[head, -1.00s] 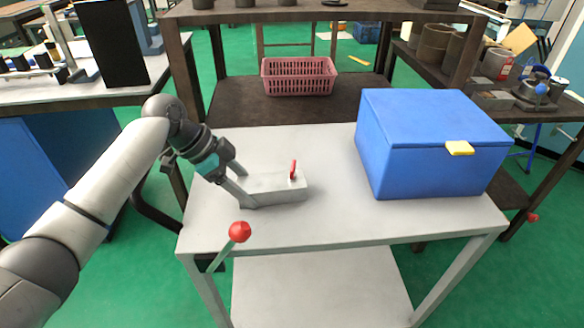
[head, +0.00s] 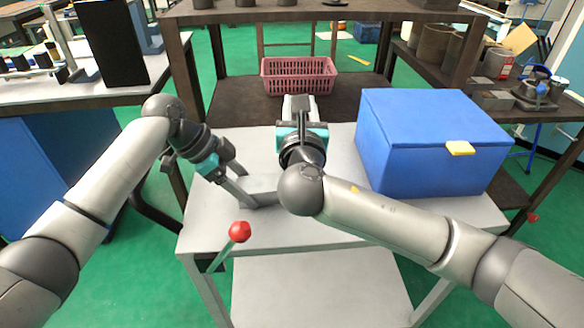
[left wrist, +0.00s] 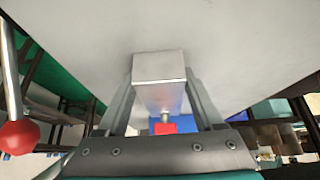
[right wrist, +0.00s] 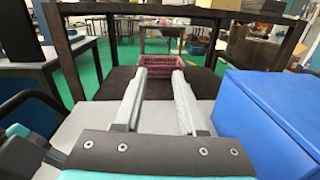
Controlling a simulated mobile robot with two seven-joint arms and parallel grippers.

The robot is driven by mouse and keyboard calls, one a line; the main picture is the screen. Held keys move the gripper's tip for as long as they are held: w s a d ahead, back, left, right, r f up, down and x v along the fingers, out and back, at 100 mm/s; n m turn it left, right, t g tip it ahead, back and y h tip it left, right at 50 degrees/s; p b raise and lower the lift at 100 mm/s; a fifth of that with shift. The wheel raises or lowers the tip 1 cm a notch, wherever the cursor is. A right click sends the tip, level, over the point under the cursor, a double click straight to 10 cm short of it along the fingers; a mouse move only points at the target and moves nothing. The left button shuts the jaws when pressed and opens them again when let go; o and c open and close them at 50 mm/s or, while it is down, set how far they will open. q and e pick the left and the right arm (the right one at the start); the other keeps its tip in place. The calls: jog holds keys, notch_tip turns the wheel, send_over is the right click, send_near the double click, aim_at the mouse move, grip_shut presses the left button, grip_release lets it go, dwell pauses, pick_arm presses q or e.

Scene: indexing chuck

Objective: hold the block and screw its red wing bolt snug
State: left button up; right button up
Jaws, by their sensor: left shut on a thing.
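The grey block (head: 264,198) lies on the light grey table in the head view, its right part hidden behind my right arm. My left gripper (head: 245,186) is shut on the block's left part. In the left wrist view the block (left wrist: 158,68) shows between the fingers, with the red wing bolt (left wrist: 165,127) beyond it. The bolt is hidden in the head view; how far in it is cannot be told. My right gripper (head: 299,104) is above the table, pointing toward the back. Its fingers are apart and empty in the right wrist view (right wrist: 158,95).
A blue box (head: 430,145) with a yellow tab stands on the table's right side. A lever with a red ball (head: 239,231) rises at the front left edge. A pink basket (head: 298,76) sits on the dark bench behind.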

jog(key=s+a+f+m+g+h, duration=0.1)
jog(key=s+a+f+g, duration=0.15)
jog(key=s, duration=0.55)
jog(key=s+a+f+g, duration=0.2)
jog(key=s+f+g, duration=0.1)
jog(key=s, duration=0.6)
jog(key=x, duration=1.2)
jog(key=shift+w+d, duration=0.15)
jog(key=shift+d, duration=0.05)
jog(key=shift+r, duration=0.1)
grip_shut()
